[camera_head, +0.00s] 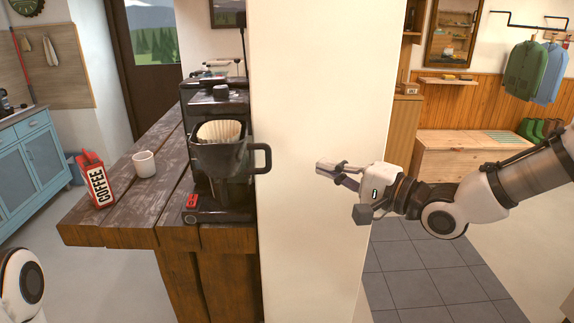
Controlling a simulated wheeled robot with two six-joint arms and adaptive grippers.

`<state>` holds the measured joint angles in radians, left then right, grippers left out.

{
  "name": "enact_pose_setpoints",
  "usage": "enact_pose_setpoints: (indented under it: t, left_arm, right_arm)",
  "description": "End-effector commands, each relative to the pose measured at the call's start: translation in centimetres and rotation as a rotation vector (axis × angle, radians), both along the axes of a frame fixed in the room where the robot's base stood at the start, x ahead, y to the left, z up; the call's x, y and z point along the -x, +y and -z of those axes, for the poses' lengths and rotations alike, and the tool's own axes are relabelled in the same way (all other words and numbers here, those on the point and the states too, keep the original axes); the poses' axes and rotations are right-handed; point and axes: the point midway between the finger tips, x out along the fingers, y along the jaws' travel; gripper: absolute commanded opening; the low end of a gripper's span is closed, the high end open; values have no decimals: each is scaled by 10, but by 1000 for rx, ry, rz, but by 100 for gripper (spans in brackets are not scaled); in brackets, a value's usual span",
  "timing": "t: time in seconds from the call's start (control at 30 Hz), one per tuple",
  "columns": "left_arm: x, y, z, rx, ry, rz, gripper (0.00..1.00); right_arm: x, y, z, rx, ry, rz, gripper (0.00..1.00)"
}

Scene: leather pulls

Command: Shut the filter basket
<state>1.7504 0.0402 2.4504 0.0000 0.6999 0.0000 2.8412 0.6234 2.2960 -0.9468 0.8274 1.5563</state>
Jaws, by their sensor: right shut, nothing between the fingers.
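A black coffee maker (216,100) stands on a dark wooden counter. Its black filter basket (232,157) sticks out at the front, with a pale paper filter (220,131) showing in its open top and a loop handle on its right side. My right gripper (325,171) is shut and empty, to the right of the basket handle and apart from it, in front of a white wall. Only part of my left arm shows at the lower left edge; its gripper is out of view.
A red coffee bag (96,182) and a white mug (144,163) stand on the wooden counter (130,212), left of the machine. A white wall (318,80) rises close to the right of the counter. A wooden bench (462,152) is farther back right.

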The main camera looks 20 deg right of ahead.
Motion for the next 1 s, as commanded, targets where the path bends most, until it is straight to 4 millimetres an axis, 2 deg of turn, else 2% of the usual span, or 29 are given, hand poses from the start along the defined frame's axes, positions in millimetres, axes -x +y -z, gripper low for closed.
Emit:
enact_pose_setpoints:
  t: [0.23,0.4,0.5,1.0]
  left_arm:
    - [0,0,-14,0,0,0,100]
    - [0,0,-21,0,0,0,100]
    - [0,0,-23,0,0,0,100]
    - [0,0,-23,0,0,0,100]
  right_arm:
    - [-43,31,-2,8,2,-3,0]
    - [-48,58,-2,5,2,-3,0]
    - [-49,65,-1,2,1,-1,0]
    - [-50,68,-1,1,1,2,0]
